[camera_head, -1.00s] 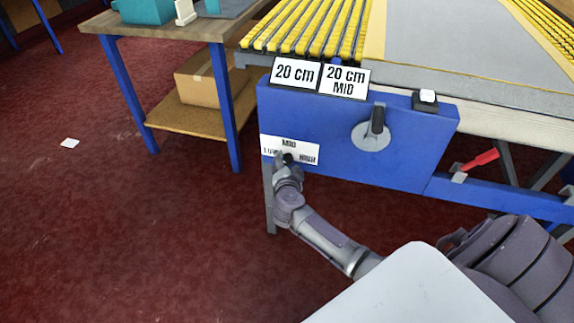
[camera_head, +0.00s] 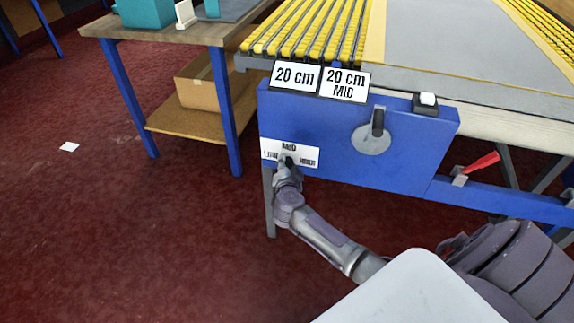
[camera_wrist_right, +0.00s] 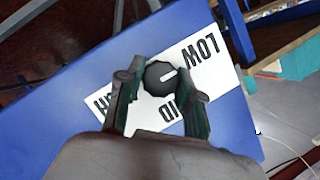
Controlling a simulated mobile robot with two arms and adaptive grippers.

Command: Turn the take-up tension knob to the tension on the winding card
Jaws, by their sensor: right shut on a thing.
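The dark take-up tension knob (camera_wrist_right: 158,78) sits on a white label plate (camera_wrist_right: 143,115) marked LOW, MID and HIGH. Its white pointer line points roughly toward LOW in the right wrist view, where the lettering is upside down. My right gripper (camera_wrist_right: 160,92) is shut on the knob, one finger on each side. In the head view my right gripper (camera_head: 288,166) covers most of the knob, below the MID mark on the label plate (camera_head: 306,153). A white card reading "20 cm MID" (camera_head: 344,83) stands on the panel's top edge. My left gripper is not in view.
The label is on a blue panel (camera_head: 320,125), which also carries a grey disc with a dark handle (camera_head: 376,125). Another card reads "20 cm" (camera_head: 295,76). A red lever (camera_head: 482,162) is at the right. A workbench (camera_head: 185,35) stands at the left.

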